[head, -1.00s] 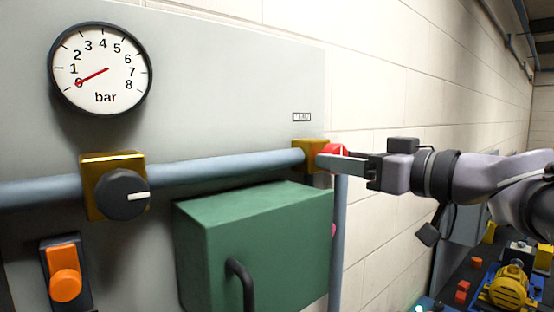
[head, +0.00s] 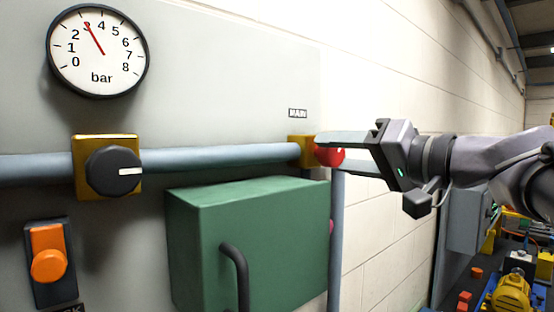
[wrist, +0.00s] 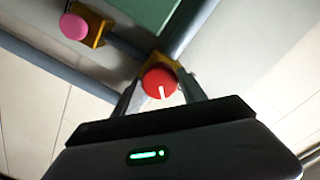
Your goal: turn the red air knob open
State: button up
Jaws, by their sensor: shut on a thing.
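The red air knob (head: 330,153) sits on a yellow valve block (head: 307,150) at the right end of the grey pipe, under a label that appears to read MAIN. My gripper (head: 333,153) reaches in from the right and is shut on the knob, one finger above it and one below in the head view. In the wrist view the red knob (wrist: 159,83) shows its white mark, with a finger on each side. The round gauge (head: 97,50) has its red needle near 3 bar.
A dark knob (head: 113,170) on a yellow block sits further left on the pipe. A green box (head: 245,240) with a dark handle stands out below the pipe.

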jog(key=m, duration=0.4)
jog(key=shift+m, duration=0.3)
jog(key=shift+m+p, duration=0.35)
jog(key=shift+m, duration=1.95)
jog(key=o, duration=1.4)
jog(key=b+v, duration=0.1)
jog(key=v, duration=1.6)
jog(key=shift+s+d+b, duration=0.15)
jog(key=shift+b, duration=0.2)
